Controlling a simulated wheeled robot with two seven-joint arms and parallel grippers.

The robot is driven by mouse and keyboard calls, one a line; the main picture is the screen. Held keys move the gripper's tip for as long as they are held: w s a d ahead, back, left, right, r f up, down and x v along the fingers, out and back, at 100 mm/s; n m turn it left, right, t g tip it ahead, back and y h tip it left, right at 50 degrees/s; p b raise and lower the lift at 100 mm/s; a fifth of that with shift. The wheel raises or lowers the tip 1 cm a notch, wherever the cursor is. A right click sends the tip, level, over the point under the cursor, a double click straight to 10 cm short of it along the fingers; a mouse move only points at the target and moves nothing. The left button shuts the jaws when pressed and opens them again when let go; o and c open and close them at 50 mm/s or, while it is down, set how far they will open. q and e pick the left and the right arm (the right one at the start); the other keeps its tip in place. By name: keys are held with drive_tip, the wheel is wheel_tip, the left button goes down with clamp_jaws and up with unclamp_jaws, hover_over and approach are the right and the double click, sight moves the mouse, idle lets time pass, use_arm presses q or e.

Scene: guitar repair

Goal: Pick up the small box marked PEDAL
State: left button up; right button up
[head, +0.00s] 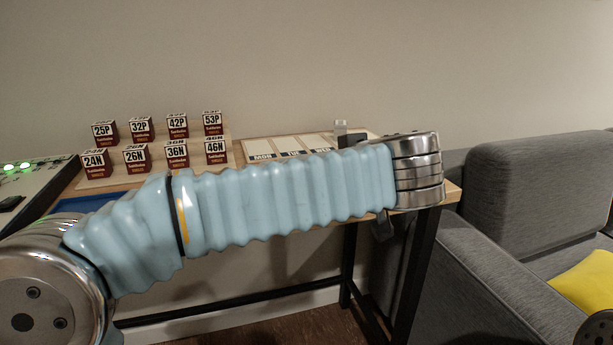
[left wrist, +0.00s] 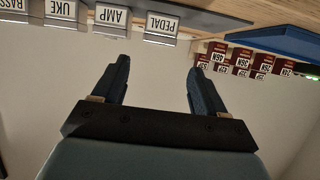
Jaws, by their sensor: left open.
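The small box marked PEDAL (left wrist: 161,24) shows upside down at the top of the left wrist view, grey with a white label. In the head view my left arm crosses the table, and I cannot make out the PEDAL box. My right gripper is not in view.
Several dark red string boxes (head: 176,155) stand in two rows on a wooden stand left of the head view. Pale labelled cards (head: 291,146) lie behind my arm on the wooden table (head: 453,190). A grey sofa (head: 535,190) stands to the right.

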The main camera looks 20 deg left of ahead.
use_arm(q)
drive_tip(key=x, duration=0.6)
drive_tip(key=shift+w+a+f, duration=0.15)
drive_tip(key=shift+w+a, duration=0.05)
drive_tip(key=shift+w, duration=0.1)
drive_tip(key=x, duration=0.3)
drive_tip(key=p+x, duration=0.1)
drive_tip(key=x, duration=0.2)
drive_tip(key=shift+d+f, duration=0.1)
drive_tip(key=shift+f, duration=0.15)
drive_tip(key=shift+c, duration=0.3)
drive_tip(key=c, duration=0.7)
